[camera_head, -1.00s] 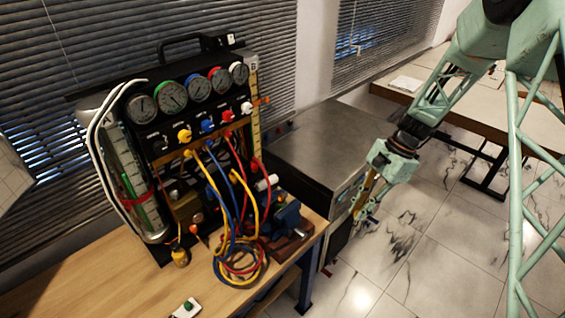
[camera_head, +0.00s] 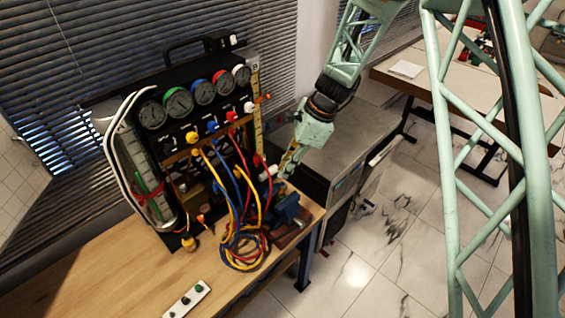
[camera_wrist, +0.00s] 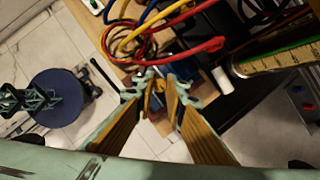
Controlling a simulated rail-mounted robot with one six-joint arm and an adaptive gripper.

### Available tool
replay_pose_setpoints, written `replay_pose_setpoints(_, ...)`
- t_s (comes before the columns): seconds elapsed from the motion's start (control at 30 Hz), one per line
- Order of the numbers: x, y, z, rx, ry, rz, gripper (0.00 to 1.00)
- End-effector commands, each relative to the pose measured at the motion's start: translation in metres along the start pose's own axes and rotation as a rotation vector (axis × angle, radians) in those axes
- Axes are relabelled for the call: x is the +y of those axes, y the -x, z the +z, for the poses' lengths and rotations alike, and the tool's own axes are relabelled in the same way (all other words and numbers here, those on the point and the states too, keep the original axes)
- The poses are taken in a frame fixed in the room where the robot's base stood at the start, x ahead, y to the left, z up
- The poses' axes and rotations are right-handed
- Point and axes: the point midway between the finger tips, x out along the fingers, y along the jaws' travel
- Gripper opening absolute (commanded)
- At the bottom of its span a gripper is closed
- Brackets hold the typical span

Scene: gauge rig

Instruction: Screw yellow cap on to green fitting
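A small yellow piece (camera_head: 190,244), perhaps the yellow cap, is at the foot of the gauge rig on the wooden bench. Its exact shape is too small to tell. A white strip (camera_head: 174,312) with several dark and green fittings lies at the bench's front edge; a green fitting (camera_head: 200,288) is at its upper right end. My gripper (camera_head: 283,172) is over the bench's right end, just above the blue vise (camera_head: 287,208), well away from both. In the wrist view its tan fingers (camera_wrist: 161,88) stand apart. A small yellow-brown patch between the tips is unclear.
Looped hoses (camera_head: 240,245) hang from the gauge rig (camera_head: 215,128) onto the bench, just left of my gripper. A white cylinder (camera_head: 268,172) is close to the fingers. A grey metal cabinet (camera_head: 345,140) stands behind. The left front of the bench (camera_head: 110,280) is clear.

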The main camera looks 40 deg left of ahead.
Motion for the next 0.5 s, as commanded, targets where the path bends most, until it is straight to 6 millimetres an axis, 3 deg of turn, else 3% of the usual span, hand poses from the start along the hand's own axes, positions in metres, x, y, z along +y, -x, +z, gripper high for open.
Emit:
replay_pose_setpoints(0.13,0.0002,0.0012,0.0092,0.0,-0.011,-0.004,0.07)
replay_pose_setpoints(0.5,-0.0001,0.0007,0.0096,0.0,-0.012,-0.005,0.07)
